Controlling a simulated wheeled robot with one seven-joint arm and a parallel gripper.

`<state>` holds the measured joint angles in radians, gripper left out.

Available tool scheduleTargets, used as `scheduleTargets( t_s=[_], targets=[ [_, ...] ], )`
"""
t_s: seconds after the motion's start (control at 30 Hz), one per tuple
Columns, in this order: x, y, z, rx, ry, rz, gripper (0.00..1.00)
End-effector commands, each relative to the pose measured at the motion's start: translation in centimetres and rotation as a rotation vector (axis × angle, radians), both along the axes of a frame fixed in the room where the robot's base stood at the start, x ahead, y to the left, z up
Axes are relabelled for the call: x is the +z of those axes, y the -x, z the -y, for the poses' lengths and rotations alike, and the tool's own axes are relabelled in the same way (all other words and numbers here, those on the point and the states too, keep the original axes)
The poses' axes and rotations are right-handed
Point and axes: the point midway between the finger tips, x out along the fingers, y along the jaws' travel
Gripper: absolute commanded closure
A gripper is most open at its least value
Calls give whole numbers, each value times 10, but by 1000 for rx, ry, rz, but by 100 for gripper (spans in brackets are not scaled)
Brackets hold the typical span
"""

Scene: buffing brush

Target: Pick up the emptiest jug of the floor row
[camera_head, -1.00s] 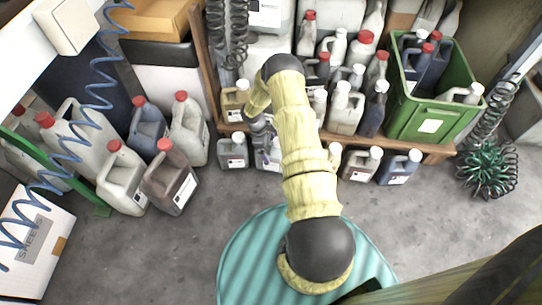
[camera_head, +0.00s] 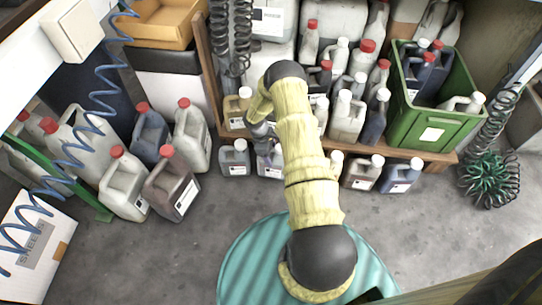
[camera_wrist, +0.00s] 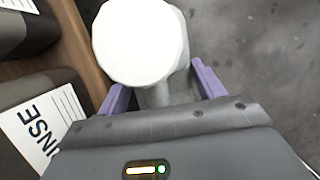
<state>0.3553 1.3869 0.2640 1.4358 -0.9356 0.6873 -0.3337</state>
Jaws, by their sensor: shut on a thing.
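The floor row of jugs with white caps stands in front of the low wooden shelf. My gripper (camera_head: 264,142) is at the second jug from the left (camera_head: 270,164), a pale one with a white label. In the wrist view, the purple fingers of my gripper (camera_wrist: 163,92) stand on either side of this jug's grey neck and handle area (camera_wrist: 155,96), below its large white cap (camera_wrist: 140,42). The row also holds a grey jug (camera_head: 235,160), a brown jug (camera_head: 362,174) and a blue-grey jug (camera_head: 400,177). Another is partly behind my arm.
The wooden shelf (camera_head: 436,152) behind the row carries several jugs and a green crate (camera_head: 425,128). Red-capped jugs (camera_head: 172,187) stand at left. Grey floor (camera_head: 200,238) in front is clear.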

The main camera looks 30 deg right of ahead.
Motion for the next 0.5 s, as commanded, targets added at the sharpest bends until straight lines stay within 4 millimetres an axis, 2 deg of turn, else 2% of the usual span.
scheduleTargets(
  t_s=[0.3, 0.5],
  targets=[
    [64, -2, -2, 6, 2, 3, 73],
    [90, -1, -2, 6, 1, 1, 73]
  ],
)
